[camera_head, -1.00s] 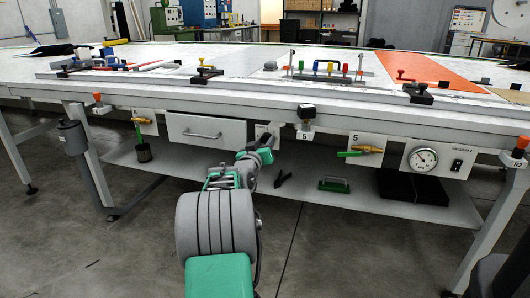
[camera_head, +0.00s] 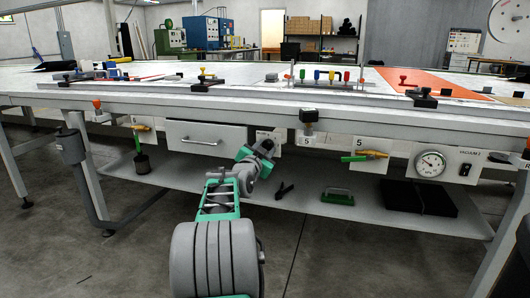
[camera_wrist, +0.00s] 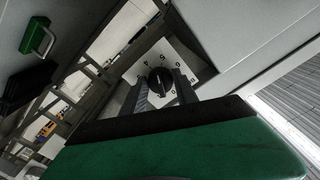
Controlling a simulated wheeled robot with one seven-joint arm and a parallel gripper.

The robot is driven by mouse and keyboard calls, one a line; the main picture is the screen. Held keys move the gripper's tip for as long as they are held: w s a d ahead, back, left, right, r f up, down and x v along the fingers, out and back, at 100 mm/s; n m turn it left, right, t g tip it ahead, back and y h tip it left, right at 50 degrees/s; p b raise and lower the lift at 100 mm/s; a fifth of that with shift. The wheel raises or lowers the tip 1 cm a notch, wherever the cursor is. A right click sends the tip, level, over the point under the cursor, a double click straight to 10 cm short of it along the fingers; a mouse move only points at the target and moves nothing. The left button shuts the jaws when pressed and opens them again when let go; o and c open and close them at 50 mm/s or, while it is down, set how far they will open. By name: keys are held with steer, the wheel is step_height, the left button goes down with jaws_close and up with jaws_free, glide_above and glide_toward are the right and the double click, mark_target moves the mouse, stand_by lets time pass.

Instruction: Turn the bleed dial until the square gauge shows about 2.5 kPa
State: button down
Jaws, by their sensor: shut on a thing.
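The black bleed dial (camera_wrist: 160,81) sits on a white plate (camera_wrist: 182,59) with printed numbers in the wrist view. My gripper (camera_wrist: 161,88) has a finger on each side of the dial and is shut on it. In the head view my gripper (camera_head: 263,150) is at the panel under the table's front edge, hiding the dial; part of the numbered plate (camera_head: 264,134) shows above it. The only gauge I make out is a round white dial face (camera_head: 431,164) on the panel marked VACUUM 2. Its reading is too small to tell, and no square gauge is clear.
The worktable's front rail (camera_head: 200,101) runs above the panels. A drawer (camera_head: 207,137) is left of my gripper; a brass valve with a green handle (camera_head: 364,156) is to the right. The lower shelf holds a green-handled block (camera_head: 338,198) and a black stack (camera_head: 418,197).

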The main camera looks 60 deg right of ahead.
steer(key=shift+m, duration=0.4)
steer(key=c, duration=1)
jaws_free()
steer(key=shift+o, duration=0.2)
steer(key=s+a+p, duration=0.1)
steer(key=a+p, duration=0.1)
steer(key=a, duration=0.5)
steer(key=shift+a, duration=0.35)
steer(key=shift+s, duration=0.1)
